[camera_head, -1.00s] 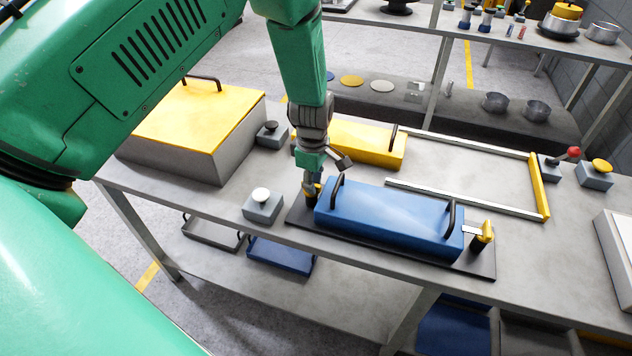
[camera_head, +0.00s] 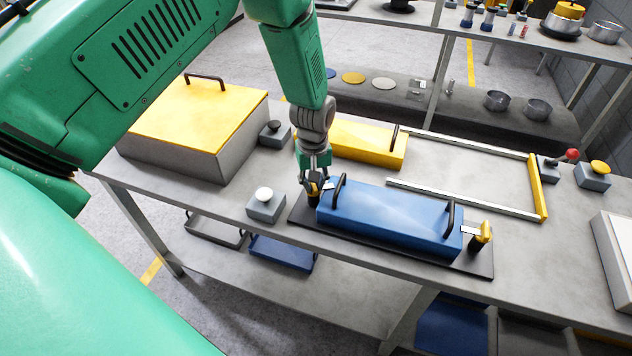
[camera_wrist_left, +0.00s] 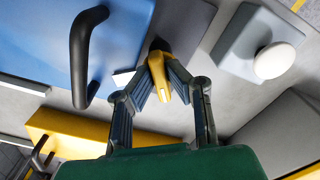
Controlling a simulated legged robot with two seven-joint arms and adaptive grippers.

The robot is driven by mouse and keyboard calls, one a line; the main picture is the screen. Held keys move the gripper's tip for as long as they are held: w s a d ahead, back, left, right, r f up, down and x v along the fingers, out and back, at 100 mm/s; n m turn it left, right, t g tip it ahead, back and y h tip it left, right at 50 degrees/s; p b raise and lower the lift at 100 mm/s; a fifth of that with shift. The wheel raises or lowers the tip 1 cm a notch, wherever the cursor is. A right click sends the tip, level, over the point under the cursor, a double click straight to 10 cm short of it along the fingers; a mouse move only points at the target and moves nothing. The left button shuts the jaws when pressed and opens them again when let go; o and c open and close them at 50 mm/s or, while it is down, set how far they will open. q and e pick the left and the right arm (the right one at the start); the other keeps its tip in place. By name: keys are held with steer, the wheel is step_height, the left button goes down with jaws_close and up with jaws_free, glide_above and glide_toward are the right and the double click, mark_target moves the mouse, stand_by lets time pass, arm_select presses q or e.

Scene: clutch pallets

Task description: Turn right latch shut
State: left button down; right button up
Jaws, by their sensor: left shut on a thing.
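A blue box (camera_head: 385,222) with two black handles sits on a black base plate (camera_head: 470,264) on the table. A yellow-topped latch (camera_head: 483,234) stands upright at its right end in the head view, with a pale tab toward the box. Another yellow latch (camera_wrist_left: 160,75) stands at the box's other end. My left gripper (camera_head: 315,187) is shut on this latch from above, largely covering it in the head view. In the left wrist view both fingers (camera_wrist_left: 163,88) converge on its yellow knob. My right gripper is in neither view.
A grey button box with a white knob (camera_head: 264,194) stands left of the base plate. A yellow-lidded box (camera_head: 195,115) and a yellow block (camera_head: 367,144) stand behind. A rail frame (camera_head: 540,185) lies at right. Bare tabletop lies between.

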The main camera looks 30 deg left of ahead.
arm_select(q)
steer(key=m, duration=0.4)
steer(key=shift+w+a+r, duration=0.1)
steer(key=shift+w+a, duration=0.15)
steer(key=shift+a, duration=0.05)
steer(key=shift+m, duration=1.3)
steer(key=shift+w+d, duration=0.1)
steer(key=c, duration=1.6)
jaws_free()
